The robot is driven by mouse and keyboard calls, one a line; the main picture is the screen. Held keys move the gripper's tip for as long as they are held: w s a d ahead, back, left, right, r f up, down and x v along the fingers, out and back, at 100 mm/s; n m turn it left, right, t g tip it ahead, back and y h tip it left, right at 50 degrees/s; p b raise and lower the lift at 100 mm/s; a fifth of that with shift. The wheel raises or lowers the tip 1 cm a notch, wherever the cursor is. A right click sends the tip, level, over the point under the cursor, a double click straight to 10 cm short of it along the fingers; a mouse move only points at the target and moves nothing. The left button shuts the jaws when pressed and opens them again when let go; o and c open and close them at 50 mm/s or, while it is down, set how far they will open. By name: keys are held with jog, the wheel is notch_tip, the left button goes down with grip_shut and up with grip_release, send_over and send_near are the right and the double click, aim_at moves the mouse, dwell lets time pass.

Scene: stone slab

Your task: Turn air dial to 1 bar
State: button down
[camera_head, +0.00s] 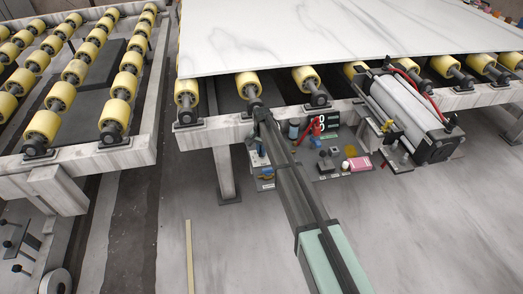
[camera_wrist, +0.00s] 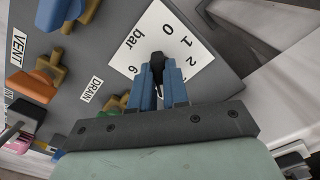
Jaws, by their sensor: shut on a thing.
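The air dial is a white square plate (camera_wrist: 128,60) marked "bar" with the numbers 0, 1, 2 and 6, seen in the wrist view. Its black knob (camera_wrist: 157,62) stands at the middle of the plate. My gripper (camera_wrist: 160,80) has its blue fingers on both sides of the knob and is shut on it. The knob's upper end lies below the 0, with the 1 further right. The fingers cover the lower part of the plate, so the exact setting cannot be read. In the head view the dial cannot be made out behind my arm.
In the wrist view, an orange handle (camera_wrist: 33,87) and a blue handle (camera_wrist: 60,12) sit left of the dial, near VENT and DRAIN labels. In the head view, a marble slab (camera_head: 330,35) lies on yellow rollers, and a large cylinder (camera_head: 405,105) is at right.

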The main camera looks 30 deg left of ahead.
jog(key=n, duration=0.6)
jog(key=shift+d, duration=0.1)
jog(key=n, duration=0.5)
jog(key=shift+w+d+n, duration=0.1)
jog(key=shift+w+n, duration=0.05)
jog(key=shift+n, duration=0.15)
jog(key=n, duration=0.6)
jog(key=shift+w, duration=0.1)
jog(key=n, duration=0.5)
jog(key=shift+w+n, duration=0.15)
jog(key=shift+n, duration=0.25)
jog(key=c, duration=1.1)
grip_release()
notch_tip(320, 180, up, 14)
jog(key=shift+f, duration=0.1)
